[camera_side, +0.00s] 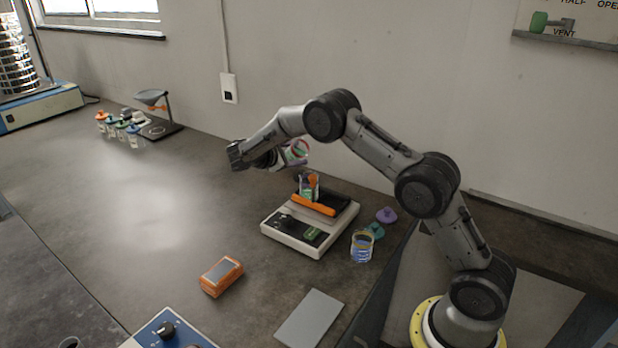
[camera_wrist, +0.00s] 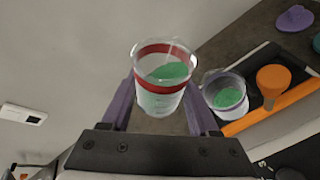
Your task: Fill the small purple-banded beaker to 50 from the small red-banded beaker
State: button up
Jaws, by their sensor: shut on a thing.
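The small red-banded beaker (camera_wrist: 160,98) is clear and holds green material. My gripper (camera_wrist: 163,112) is shut around it between two purple fingers. In the side view my gripper (camera_side: 284,158) holds the red-banded beaker (camera_side: 300,151) tilted, above the balance. A second clear beaker (camera_wrist: 226,100), likely the purple-banded one, stands just right of the held beaker in the wrist view and also holds green material. In the side view this beaker (camera_side: 307,188) stands at the balance's orange tray. The fill marks cannot be read.
The balance (camera_side: 294,237) carries an orange tray (camera_side: 320,205) with an orange piece (camera_wrist: 272,78) beside the beaker. A yellow-rimmed beaker (camera_side: 362,250), a purple lid (camera_side: 386,215) and a teal lid (camera_side: 375,231) are at its right. An orange box (camera_side: 221,276) lies in front. The left bench is mostly clear.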

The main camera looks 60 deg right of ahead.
jog(key=shift+s+f+m, duration=0.1)
jog(key=shift+f+m, duration=0.1)
jog(key=shift+m, duration=0.1)
dwell(1.2)
jog(key=shift+r+m+t+h, duration=0.3)
jog(key=shift+r+m+t, duration=0.1)
jog(key=shift+m+t, duration=0.2)
dwell(1.8)
jog(key=shift+f+m+h, duration=0.3)
jog(key=shift+f+m, duration=0.05)
jog(key=shift+m, duration=0.25)
dwell(3.0)
jog(key=shift+r+n, duration=0.4)
jog(key=shift+n, duration=0.2)
jog(key=shift+f+n+g+y, duration=0.4)
jog(key=shift+f+n+y, duration=0.1)
jog(key=shift+r+n, duration=0.15)
jog(key=shift+n, duration=0.15)
